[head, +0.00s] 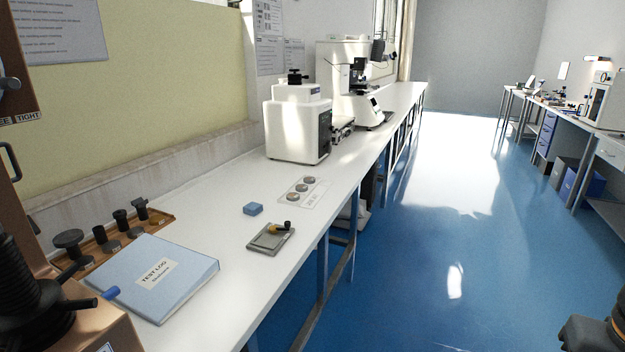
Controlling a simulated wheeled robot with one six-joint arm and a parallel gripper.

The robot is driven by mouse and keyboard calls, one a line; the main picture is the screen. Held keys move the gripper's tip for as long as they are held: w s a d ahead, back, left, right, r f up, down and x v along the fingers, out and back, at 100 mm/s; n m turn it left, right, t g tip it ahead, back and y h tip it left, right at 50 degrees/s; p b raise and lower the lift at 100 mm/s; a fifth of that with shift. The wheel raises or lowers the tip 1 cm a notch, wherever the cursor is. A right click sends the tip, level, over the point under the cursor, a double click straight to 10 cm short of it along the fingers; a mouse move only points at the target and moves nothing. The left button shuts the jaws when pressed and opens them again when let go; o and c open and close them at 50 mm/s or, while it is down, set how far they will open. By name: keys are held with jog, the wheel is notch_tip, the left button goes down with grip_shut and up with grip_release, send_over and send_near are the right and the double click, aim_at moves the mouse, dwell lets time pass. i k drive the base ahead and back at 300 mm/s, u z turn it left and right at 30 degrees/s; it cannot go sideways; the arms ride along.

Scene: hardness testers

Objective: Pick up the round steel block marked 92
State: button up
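Several round grey steel blocks lie in a row on a pale card (316,199) on the long white bench: a far one (309,180), a middle one (300,187) and a near one (293,197). Their markings are too small to read, so I cannot tell which is marked 92. My gripper is not in view. Only a dark part of what seems to be my own arm shows at the bottom right corner, far from the blocks.
A small blue box (253,209) and a grey tray (262,244) with a dark and yellow item lie near the card. A blue test log binder (157,276) and a wooden rack (160,221) lie nearer. White testers (298,125) stand behind. Blue floor (430,270) is clear.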

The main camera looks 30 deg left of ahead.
aim_at(299, 188)
jog(key=u, duration=0.75)
jog(key=i, duration=1.7)
jog(key=u, duration=0.95)
